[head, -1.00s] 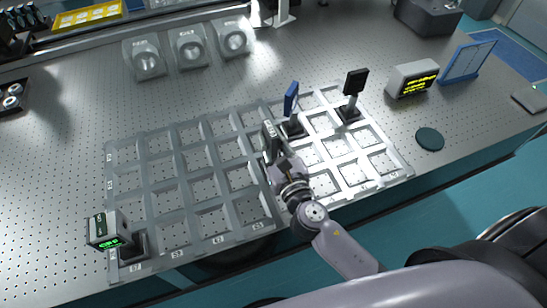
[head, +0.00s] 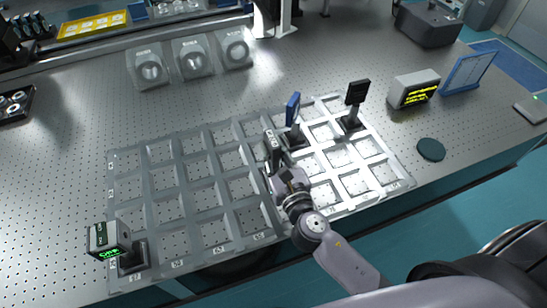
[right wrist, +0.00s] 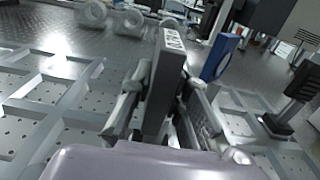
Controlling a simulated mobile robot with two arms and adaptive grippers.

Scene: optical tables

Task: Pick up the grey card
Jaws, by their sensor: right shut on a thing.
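The grey card (head: 272,147) is a thin upright slab with a pale printed label on its top edge. It stands near the middle of the grid tray (head: 208,235) in the head view. In the right wrist view the card (right wrist: 163,92) rises between the two fingers. My right gripper (head: 277,168) is shut on it, one finger on each side (right wrist: 166,88). The card's lower end is hidden by the gripper, so I cannot tell whether it touches the tray. My left gripper is not in view.
A blue-framed mount (head: 293,110) stands close to the card's right, and a black one (head: 356,100) farther right. A small device with a green display (head: 106,240) sits at the tray's front left. A dark disc (head: 431,149) lies right of the tray. Several left tray cells are empty.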

